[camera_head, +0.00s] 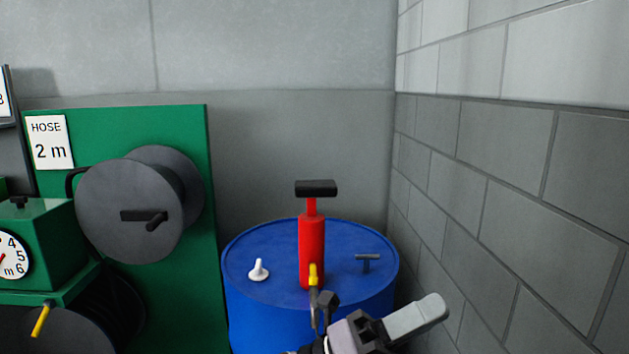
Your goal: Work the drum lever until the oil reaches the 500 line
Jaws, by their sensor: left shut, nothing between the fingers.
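A blue drum (240,247) stands in the corner. A red pump (311,240) stands upright on its lid, with a black crossbar handle (315,188) on top, raised a short way above the body on a red rod. My left gripper (322,304) is shut and empty at the bottom of the view, in front of the drum and well below the handle. It overlaps the spout's lower end; I cannot tell whether they touch. No oil, measuring vessel or 500 line is visible. My right gripper is not in view.
A small white fitting (258,270) and a dark T-shaped piece (367,259) are on the lid. A block wall (500,180) stands close on the right. On the left are a green panel with a hose reel (130,205), a "HOSE 2 m" sign (48,142) and a dial (12,255).

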